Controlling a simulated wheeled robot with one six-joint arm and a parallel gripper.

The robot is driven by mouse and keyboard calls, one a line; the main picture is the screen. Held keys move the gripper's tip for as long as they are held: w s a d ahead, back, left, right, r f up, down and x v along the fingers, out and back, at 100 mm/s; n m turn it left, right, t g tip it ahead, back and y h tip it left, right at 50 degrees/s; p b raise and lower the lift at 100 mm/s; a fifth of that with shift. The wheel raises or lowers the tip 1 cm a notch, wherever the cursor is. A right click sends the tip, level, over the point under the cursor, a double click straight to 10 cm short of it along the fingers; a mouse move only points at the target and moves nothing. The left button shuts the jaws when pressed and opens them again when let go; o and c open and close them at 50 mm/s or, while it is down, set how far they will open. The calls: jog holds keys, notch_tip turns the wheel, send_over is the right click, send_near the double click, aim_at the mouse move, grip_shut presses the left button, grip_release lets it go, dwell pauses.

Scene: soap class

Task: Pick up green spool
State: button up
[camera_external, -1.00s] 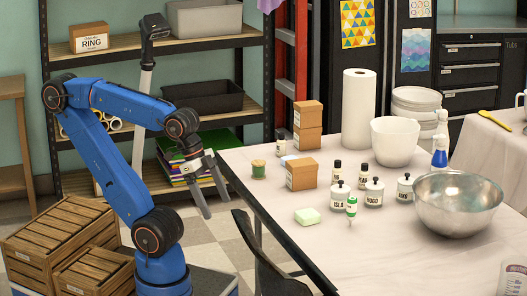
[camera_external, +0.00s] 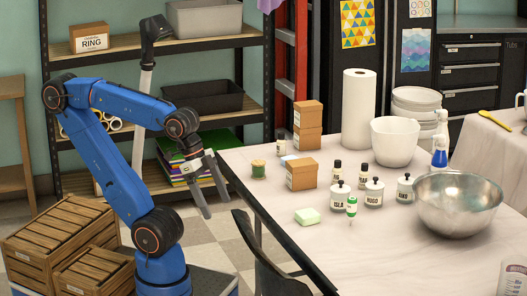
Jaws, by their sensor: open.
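The green spool (camera_external: 258,169) stands upright near the left edge of the white table (camera_external: 277,212), a small green cylinder with a paler base. My gripper (camera_external: 216,204) hangs left of the table edge, tilted downward, with its two fingers spread apart and nothing between them. It is apart from the spool, to the left of it and lower in the picture.
A pale green soap bar (camera_external: 307,216), several jars (camera_external: 374,192) and a metal bowl (camera_external: 458,204) stand farther right. A dark chair (camera_external: 262,257) stands by the table's left edge.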

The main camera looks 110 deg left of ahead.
jog(key=c, duration=0.9)
notch_tip(320, 180, up, 20)
jog(key=n+g, duration=0.5)
jog(key=n, duration=1.3)
send_over(259, 163)
jog(key=f, duration=1.2)
jog(key=shift+s+a, duration=0.15)
jog(key=shift+a, duration=0.25)
jog(key=shift+d+f, duration=0.15)
jog(key=shift+f, duration=1.25)
jog(key=shift+d+f, duration=0.1)
jog(key=shift+f, duration=1.3)
